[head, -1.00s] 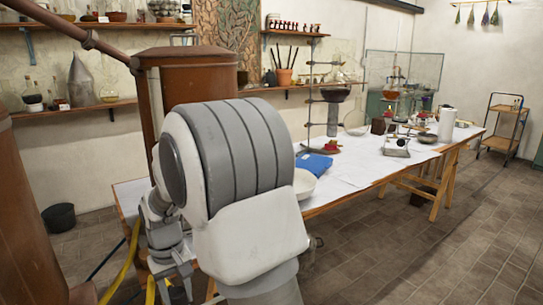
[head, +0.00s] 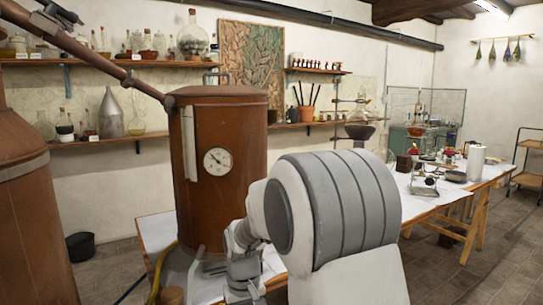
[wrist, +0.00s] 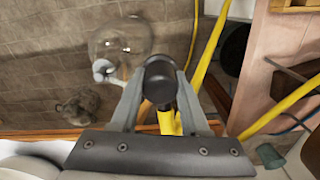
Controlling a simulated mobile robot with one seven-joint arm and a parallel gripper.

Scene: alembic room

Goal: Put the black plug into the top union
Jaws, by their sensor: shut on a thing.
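In the wrist view my gripper (wrist: 159,92) is shut on the black plug (wrist: 159,74), a dark round-ended piece between the two grey fingertips. A bright yellow hose (wrist: 168,121) shows behind and below the plug, and I cannot tell how far apart they are. In the head view my wrist and gripper are low in front of the copper column and partly cut off, and the plug cannot be made out there. I cannot pick out the top union for certain in either view.
The copper column (head: 226,122) with a round gauge (head: 217,161) stands beside my arm, with a yellow hose (head: 158,272) at its lower left. A large copper vessel (head: 25,230) is at far left. In the wrist view, a clear glass bulb (wrist: 121,38) is upper left.

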